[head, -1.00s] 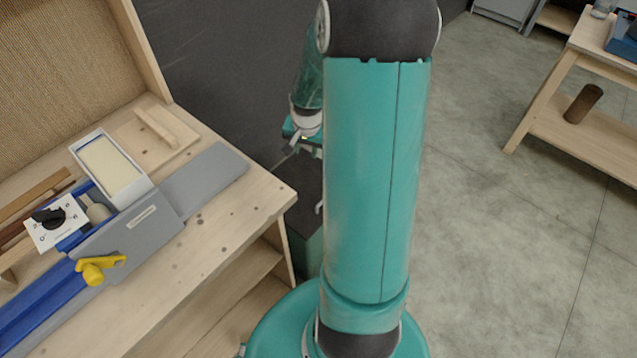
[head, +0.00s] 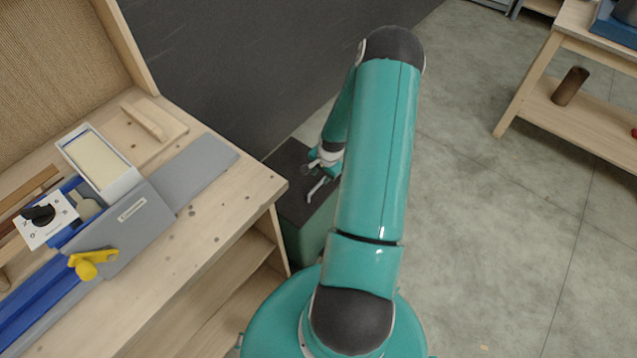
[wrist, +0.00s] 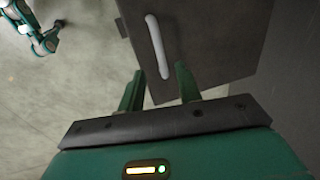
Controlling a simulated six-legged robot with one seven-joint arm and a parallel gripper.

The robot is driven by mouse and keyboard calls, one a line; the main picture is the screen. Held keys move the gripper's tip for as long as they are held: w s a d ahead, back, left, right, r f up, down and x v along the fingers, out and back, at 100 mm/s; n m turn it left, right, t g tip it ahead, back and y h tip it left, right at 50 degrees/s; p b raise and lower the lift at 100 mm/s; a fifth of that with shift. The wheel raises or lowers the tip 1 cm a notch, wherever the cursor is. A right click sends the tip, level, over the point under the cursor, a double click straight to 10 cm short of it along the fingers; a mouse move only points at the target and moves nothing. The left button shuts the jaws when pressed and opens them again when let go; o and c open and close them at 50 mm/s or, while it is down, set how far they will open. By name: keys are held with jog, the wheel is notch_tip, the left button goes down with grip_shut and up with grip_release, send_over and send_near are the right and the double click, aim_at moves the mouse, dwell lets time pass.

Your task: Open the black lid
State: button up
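The black lid (head: 286,158) lies flat on top of a green box (head: 306,242) on the floor, beside the wooden bench. Its pale bar handle (head: 318,191) shows just below my gripper (head: 320,168) in the head view; my arm hides the lid's right side. In the wrist view the lid (wrist: 222,38) fills the upper middle, with the handle (wrist: 157,45) running lengthwise near its left edge. My gripper (wrist: 158,82) is open there, its two fingers spread and empty. The handle's near end lies between and beyond the fingertips, apart from them.
A wooden bench (head: 225,225) with a blue and grey tool stands close on the left. A dark wall (head: 270,60) rises behind the box. A wooden table (head: 520,95) with a brown cylinder (head: 571,86) stands at right. The floor between is clear.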

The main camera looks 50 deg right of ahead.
aim_at(317, 186)
jog(key=f, duration=0.3)
jog(key=w+f, duration=0.1)
jog(key=f, duration=0.2)
jog(key=shift+w, duration=0.15)
grip_shut()
